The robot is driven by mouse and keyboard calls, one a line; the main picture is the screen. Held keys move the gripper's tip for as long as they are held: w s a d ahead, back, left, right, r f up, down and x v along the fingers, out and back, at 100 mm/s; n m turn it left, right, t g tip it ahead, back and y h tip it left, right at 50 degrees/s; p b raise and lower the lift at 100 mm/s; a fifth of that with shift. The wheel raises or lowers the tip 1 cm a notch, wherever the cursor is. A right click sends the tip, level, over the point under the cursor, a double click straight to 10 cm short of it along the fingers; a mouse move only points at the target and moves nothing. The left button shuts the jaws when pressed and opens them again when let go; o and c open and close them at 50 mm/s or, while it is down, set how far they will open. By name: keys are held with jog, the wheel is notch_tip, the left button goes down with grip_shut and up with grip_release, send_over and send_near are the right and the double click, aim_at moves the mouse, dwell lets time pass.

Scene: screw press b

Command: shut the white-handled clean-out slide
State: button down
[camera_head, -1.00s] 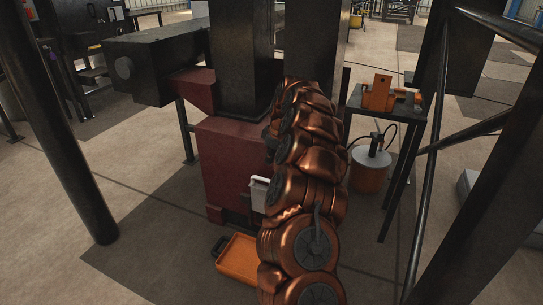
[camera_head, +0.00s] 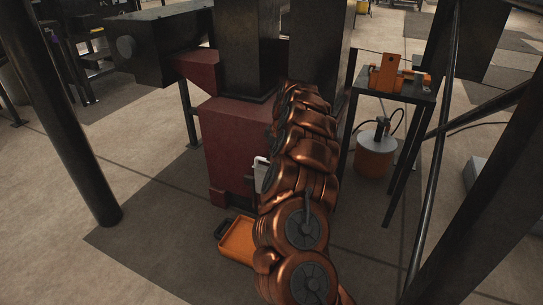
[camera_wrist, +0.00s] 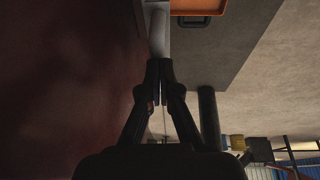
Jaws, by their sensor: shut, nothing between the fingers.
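The white handle (camera_head: 261,172) of the clean-out slide shows on the lower right side of the dark red press housing (camera_head: 236,150) in the head view. My copper-coloured arm hides part of it and all of my gripper there. In the wrist view my gripper (camera_wrist: 159,64) is shut, its two fingertips together with nothing between them. The white handle (camera_wrist: 158,34) stands directly beyond the tips, and its near end meets them in the picture. I cannot tell whether they touch. The slide plate is hidden.
An orange tray (camera_head: 238,240) lies on the floor below the housing; its edge also shows in the wrist view (camera_wrist: 202,7). A black post (camera_head: 75,140) stands at left. Floor at left is open.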

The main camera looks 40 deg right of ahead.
notch_tip(320, 180, down, 10)
jog(key=shift+r, duration=0.25)
jog(key=shift+r+p, duration=0.25)
jog(key=shift+p, duration=0.05)
jog(key=a+p+v, duration=0.1)
jog(key=p+v, duration=0.3)
jog(key=v, duration=0.9)
jog(key=shift+r, duration=0.2)
